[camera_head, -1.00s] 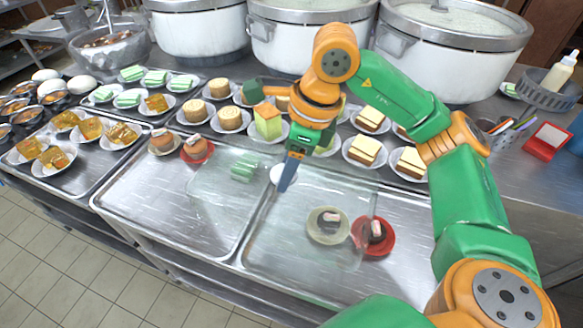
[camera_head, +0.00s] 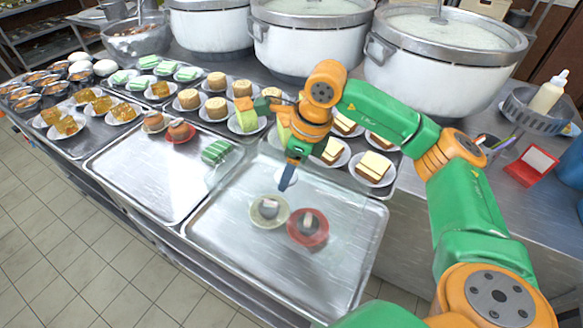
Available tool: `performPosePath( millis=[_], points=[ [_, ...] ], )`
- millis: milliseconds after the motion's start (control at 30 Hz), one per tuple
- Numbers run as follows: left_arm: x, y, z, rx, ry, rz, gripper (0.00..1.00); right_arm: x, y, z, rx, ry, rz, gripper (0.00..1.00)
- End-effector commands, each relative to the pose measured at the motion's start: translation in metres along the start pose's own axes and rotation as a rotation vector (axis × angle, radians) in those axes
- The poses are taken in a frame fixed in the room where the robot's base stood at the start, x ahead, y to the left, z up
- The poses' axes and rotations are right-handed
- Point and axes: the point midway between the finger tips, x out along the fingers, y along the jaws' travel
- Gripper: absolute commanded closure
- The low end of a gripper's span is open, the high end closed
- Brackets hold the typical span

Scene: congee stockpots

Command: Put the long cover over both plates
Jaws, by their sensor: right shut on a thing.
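A long clear cover (camera_head: 262,183) hangs from my right gripper (camera_head: 287,180), whose dark fingertips point down at its middle; the grip itself is hard to see. In the picture, the cover overlaps both plates on the right metal tray (camera_head: 345,280): a pale yellow-green plate (camera_head: 283,217) and a red plate (camera_head: 321,238), each with a small dark, pink-topped cake. Both look hazy through it. Its edges are faint, and I cannot tell its height or whether it touches the tray. My left gripper is not in view.
A left tray (camera_head: 135,190) holds two cakes on plates and green slices (camera_head: 216,150) near the cover's left end. Rows of dessert plates and large stockpots (camera_head: 310,45) stand behind. A red card holder (camera_head: 531,167) is at right. The right tray's front is bare.

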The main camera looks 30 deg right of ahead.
Motion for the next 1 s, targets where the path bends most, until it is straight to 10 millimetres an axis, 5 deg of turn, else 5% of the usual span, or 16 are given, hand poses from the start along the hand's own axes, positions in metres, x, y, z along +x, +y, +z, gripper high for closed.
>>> performPosePath(
  millis=[500,867,900,1000],
  points=[
    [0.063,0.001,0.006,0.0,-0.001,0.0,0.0,0.072,0.0,-0.02,-0.001,-0.001,0.001,1.0],
    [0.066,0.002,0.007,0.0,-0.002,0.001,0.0,0.075,0.0,-0.021,-0.001,-0.001,0.0,1.0],
    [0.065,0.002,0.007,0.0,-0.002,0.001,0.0,0.075,0.0,-0.021,-0.001,-0.001,0.0,0.29],
    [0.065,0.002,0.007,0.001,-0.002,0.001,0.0,0.075,0.0,-0.021,-0.001,-0.001,0.0,0.05]
  ],
)
